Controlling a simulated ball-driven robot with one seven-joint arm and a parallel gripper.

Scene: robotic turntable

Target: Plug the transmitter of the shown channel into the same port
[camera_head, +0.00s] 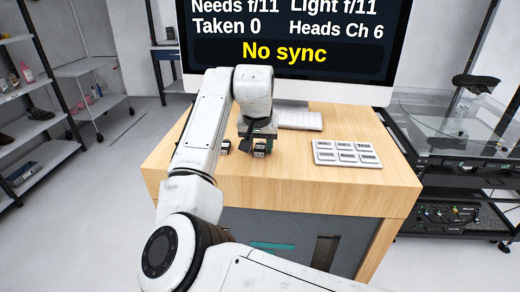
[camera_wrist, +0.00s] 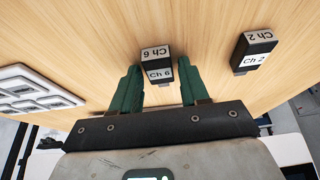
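The screen (camera_head: 290,40) reads "Needs f/11", "Light f/11", "Taken 0", "Heads Ch 6" and "No sync". A small black transmitter with white "Ch 6" labels (camera_wrist: 157,72) stands on the table, and it also shows in the head view (camera_head: 260,154). My gripper (camera_wrist: 159,68) points down at it with green fingers apart, one on each side of it; I see no clear grip. In the head view my gripper (camera_head: 258,138) hangs low over the table. A second transmitter labelled "Ch 2" (camera_wrist: 254,52) stands apart, and shows in the head view (camera_head: 224,147). A white port panel (camera_head: 347,142) lies to the right; its labels are unreadable.
The wooden table (camera_head: 290,180) has free room in front of the port panel. A keyboard (camera_head: 300,120) lies below the screen. Shelves (camera_head: 40,130) stand at left, and a glass-topped rack (camera_head: 455,125) stands at right.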

